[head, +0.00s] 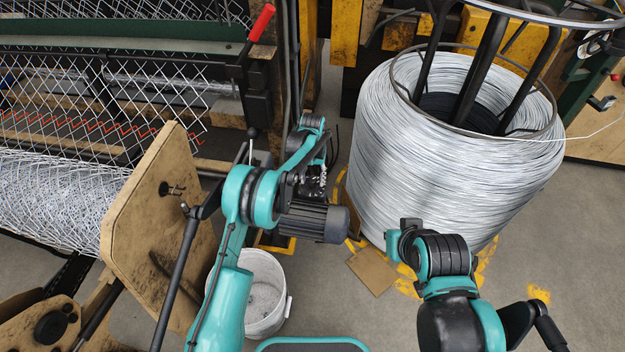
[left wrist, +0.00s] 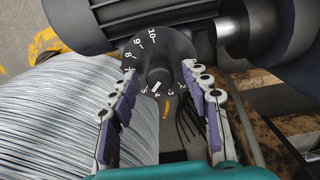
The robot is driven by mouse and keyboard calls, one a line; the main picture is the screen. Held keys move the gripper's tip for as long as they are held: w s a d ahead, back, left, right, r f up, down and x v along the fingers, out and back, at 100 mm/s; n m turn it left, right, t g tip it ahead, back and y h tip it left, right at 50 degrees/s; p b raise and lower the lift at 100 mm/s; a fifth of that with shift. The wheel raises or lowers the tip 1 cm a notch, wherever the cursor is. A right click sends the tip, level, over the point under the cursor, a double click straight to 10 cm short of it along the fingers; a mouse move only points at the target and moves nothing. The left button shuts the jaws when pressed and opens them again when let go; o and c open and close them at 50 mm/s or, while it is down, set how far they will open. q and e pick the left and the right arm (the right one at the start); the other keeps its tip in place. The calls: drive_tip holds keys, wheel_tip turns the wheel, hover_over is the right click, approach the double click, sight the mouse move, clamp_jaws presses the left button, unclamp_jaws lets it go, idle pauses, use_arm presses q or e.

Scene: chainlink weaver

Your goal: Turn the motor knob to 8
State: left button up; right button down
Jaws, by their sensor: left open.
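The motor knob (left wrist: 157,74) is a dark round knob on a black dial with white numbers, seen in the left wrist view. Its white pointer mark sits at the lower edge, between 4 and 5. The 8 is at the dial's upper left. My left gripper (left wrist: 160,80) is open, with one purple-padded finger on each side of the knob; I cannot tell whether they touch it. In the head view the grey finned motor (head: 314,221) lies beside my left wrist, and the knob is hidden there. My right arm shows at lower right, but its gripper is not in view.
A large coil of wire (head: 440,150) stands to the right of the motor. A white bucket (head: 262,295) is on the floor below. A worn wooden panel (head: 150,220) and a woven wire mesh roll (head: 50,205) are at left. Some grey floor is clear.

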use_arm(q)
clamp_jaws()
drive_tip(key=shift+m, duration=0.3)
drive_tip(key=m+p, duration=0.1)
drive_tip(key=m, duration=0.2)
drive_tip(key=shift+r+m, duration=0.1)
drive_tip(key=shift+m, duration=0.2)
drive_tip(key=m, duration=0.3)
drive_tip(key=shift+m, duration=0.4)
drive_tip(key=m, duration=0.4)
drive_tip(key=shift+p, duration=0.3)
drive_tip(key=shift+m, duration=2)
